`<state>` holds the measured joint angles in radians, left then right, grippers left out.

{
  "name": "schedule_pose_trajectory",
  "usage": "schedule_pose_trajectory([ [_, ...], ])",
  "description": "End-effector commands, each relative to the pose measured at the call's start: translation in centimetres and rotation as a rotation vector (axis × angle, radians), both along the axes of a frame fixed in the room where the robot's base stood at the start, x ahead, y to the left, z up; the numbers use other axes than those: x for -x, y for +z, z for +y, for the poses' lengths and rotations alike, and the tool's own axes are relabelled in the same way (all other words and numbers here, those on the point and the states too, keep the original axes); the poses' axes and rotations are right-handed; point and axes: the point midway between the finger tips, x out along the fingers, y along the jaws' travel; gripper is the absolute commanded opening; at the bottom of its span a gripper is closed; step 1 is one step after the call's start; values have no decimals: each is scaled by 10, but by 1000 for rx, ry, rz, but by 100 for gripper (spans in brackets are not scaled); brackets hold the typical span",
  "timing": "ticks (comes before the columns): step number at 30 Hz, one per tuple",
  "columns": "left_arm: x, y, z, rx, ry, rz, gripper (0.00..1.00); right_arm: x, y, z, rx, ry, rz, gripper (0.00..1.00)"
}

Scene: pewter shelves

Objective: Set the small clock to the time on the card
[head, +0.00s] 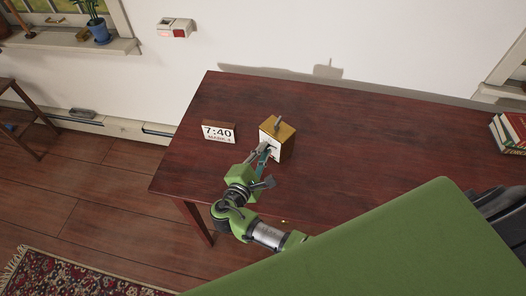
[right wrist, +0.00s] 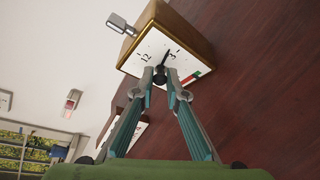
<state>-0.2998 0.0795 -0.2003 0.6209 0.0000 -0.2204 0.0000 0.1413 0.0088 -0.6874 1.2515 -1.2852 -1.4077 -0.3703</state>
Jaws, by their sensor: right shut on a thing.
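The small clock (head: 287,142) is a brass-and-brown box with a white face, standing on the dark wooden table. In the right wrist view its face (right wrist: 139,66) shows "12" and "3", a black hand pointing between them, and a red and green patch. The card (head: 218,132) stands left of the clock and reads "7:40", with a smaller line below that I cannot read surely. My right gripper (head: 264,152) is at the clock's face. In the right wrist view its fingertips (right wrist: 161,80) are shut on the dark centre knob (right wrist: 160,75). My left gripper is not in view.
The table top (head: 370,140) is clear around the clock and card. Books (head: 510,132) lie at its far right edge. A wall box with a red part (head: 180,32) is above, left of the table. A rug (head: 70,280) lies on the floor.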

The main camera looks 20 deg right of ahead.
Motion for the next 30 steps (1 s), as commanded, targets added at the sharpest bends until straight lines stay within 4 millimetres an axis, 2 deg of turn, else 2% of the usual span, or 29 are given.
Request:
schedule_pose_trajectory([
  [8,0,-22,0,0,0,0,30,1,-7,-1,-46,-1,-96,0],
  [21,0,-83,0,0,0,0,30,1,-10,-1,-186,-2,-386,0],
  [30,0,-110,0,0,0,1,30,1,-8,-1,-250,-1,-514,0],
])
